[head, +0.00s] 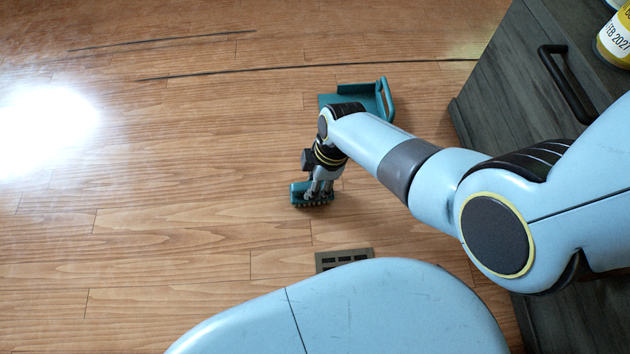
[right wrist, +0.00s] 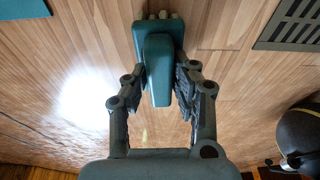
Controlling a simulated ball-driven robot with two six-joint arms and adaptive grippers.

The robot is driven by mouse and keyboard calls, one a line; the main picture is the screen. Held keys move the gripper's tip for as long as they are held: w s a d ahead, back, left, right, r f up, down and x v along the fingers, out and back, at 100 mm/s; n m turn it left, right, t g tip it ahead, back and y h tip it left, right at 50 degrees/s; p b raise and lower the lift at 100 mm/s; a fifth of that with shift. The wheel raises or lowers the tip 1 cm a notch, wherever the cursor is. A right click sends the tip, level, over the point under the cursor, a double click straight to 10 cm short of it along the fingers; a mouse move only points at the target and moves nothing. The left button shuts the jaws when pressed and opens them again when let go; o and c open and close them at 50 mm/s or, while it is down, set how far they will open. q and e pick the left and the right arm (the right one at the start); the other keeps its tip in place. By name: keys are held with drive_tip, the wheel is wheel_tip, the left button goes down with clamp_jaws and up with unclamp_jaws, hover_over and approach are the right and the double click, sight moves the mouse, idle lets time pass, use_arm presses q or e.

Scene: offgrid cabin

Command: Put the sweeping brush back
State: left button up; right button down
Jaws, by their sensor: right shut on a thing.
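The sweeping brush (head: 299,192) is teal with dark bristles along its lower edge. It is at or just above the wooden floor in the middle of the head view; I cannot tell whether it touches. My right gripper (head: 319,187) is shut on it. In the right wrist view the brush (right wrist: 157,62) sits between both fingers of the gripper (right wrist: 160,85). A teal dustpan (head: 345,101) with a raised handle lies on the floor behind my right forearm, partly hidden by it. My left gripper is not in view.
A dark wooden cabinet (head: 520,85) with a black handle (head: 566,85) stands at the right, with a yellow-labelled can (head: 615,40) on top. A floor vent (head: 343,260) lies nearer to me than the brush. The floor on the left is clear, with bright glare.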

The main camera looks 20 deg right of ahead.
drive_tip(key=shift+f, duration=0.25)
drive_tip(key=c, duration=1)
unclamp_jaws()
drive_tip(key=shift+r, duration=0.15)
